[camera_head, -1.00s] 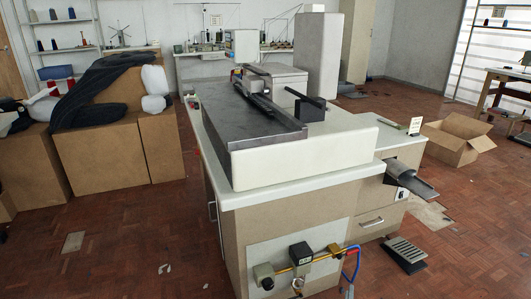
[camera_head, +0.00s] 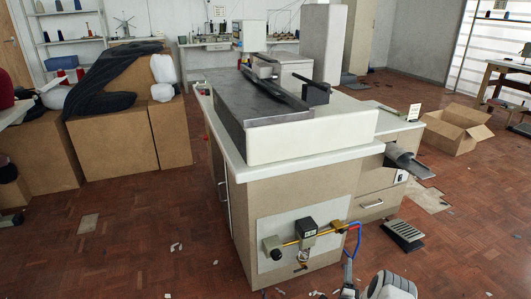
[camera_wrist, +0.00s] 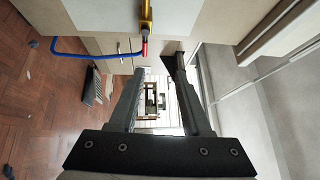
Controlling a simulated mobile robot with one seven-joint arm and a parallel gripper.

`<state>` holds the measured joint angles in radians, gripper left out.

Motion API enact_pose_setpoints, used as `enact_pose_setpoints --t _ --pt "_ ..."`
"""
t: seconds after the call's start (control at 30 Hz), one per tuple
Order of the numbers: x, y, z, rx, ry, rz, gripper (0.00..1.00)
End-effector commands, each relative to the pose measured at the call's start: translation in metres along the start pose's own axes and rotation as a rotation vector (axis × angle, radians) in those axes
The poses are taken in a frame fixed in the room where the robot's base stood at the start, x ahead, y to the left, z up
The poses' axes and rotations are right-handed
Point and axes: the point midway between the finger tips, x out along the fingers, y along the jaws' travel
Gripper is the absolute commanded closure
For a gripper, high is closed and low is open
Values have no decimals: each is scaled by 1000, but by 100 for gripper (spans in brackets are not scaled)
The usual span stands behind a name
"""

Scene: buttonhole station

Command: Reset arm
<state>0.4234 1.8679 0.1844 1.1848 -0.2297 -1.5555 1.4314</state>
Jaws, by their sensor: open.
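My gripper (camera_wrist: 152,85) shows in the wrist view. Its two dark fingers stand apart with nothing between them. Past the fingertips, a brass-coloured fitting with a red tip (camera_wrist: 145,30) and a blue hose (camera_wrist: 75,48) show on the workstation's side. In the head view, part of my arm shows at the bottom edge, right of centre, below the workstation's front panel. My fingertips cannot be made out clearly there.
The workstation (camera_head: 300,180) stands in the middle, with a yellow-and-grey valve assembly (camera_head: 307,233) on its front. A foot pedal (camera_head: 403,236) and an open cardboard box (camera_head: 458,130) are on the floor at right. Brown boxes (camera_head: 125,145) with dark cloth stand at left. Floor at front left is mostly clear.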

Motion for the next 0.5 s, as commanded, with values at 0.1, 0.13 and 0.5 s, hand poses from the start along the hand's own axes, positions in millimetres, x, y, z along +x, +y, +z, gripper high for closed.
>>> enact_pose_setpoints --t 0.1,0.13,0.5 --pt "37 -31 11 -71 -39 43 52" --pt "45 -39 14 -91 -50 56 52" --pt "120 -155 55 -372 -186 214 52"
